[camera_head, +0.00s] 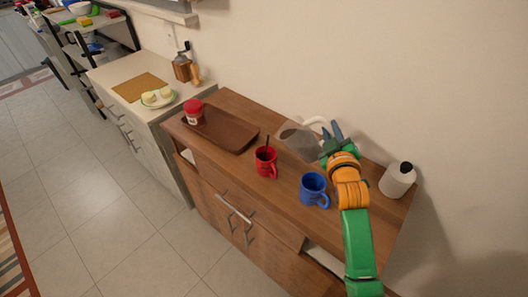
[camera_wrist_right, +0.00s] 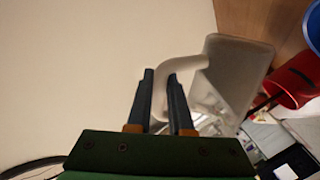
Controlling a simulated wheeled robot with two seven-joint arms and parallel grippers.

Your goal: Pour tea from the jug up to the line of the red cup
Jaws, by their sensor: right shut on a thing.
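The jug (camera_head: 297,140) is a see-through pitcher with a pale handle and dark contents, at the back of the wooden cabinet top. It also shows in the right wrist view (camera_wrist_right: 238,72). My right gripper (camera_head: 331,132) is shut on the jug's handle, which passes between its two fingers in the right wrist view (camera_wrist_right: 160,82). The red cup (camera_head: 265,163) stands upright in front of the jug, to its left, with a thin dark stick at its rim. Its line and inside cannot be made out. My left gripper is not in view.
A blue cup (camera_head: 312,191) stands right of the red cup, close to my right arm. A brown tray (camera_head: 232,131) with a red-lidded jar (camera_head: 194,113) lies at left. A white bottle (camera_head: 397,181) stands at the right end. The wall is close behind the jug.

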